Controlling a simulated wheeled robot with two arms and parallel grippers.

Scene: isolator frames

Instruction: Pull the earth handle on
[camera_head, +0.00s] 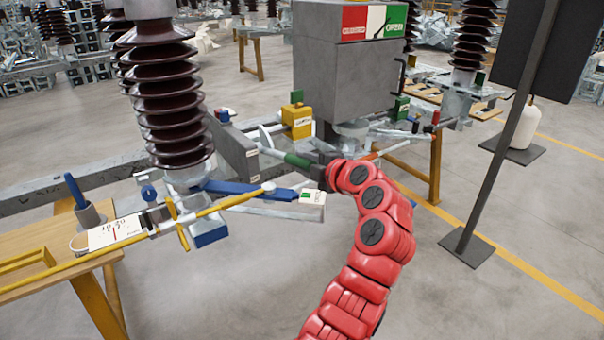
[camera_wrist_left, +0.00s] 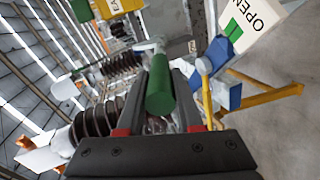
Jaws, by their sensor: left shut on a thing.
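The earth handle, a bar with a green grip (camera_head: 297,160), sticks out beside the grey cabinet in the middle of the head view. My left gripper (camera_head: 318,168), on the red arm, is shut on this grip. In the left wrist view the green grip (camera_wrist_left: 160,88) lies between the two dark fingers of my left gripper (camera_wrist_left: 158,120). The finger contact is partly hidden in the head view. My right gripper is in neither view.
A grey cabinet (camera_head: 340,85) with a red, white and green sign stands behind the gripper. A yellow box (camera_head: 297,120) and a brown ribbed insulator (camera_head: 168,95) stand to the left. A dark post (camera_head: 505,130) is at right. A white OPEN label (camera_wrist_left: 258,22) is near the gripper.

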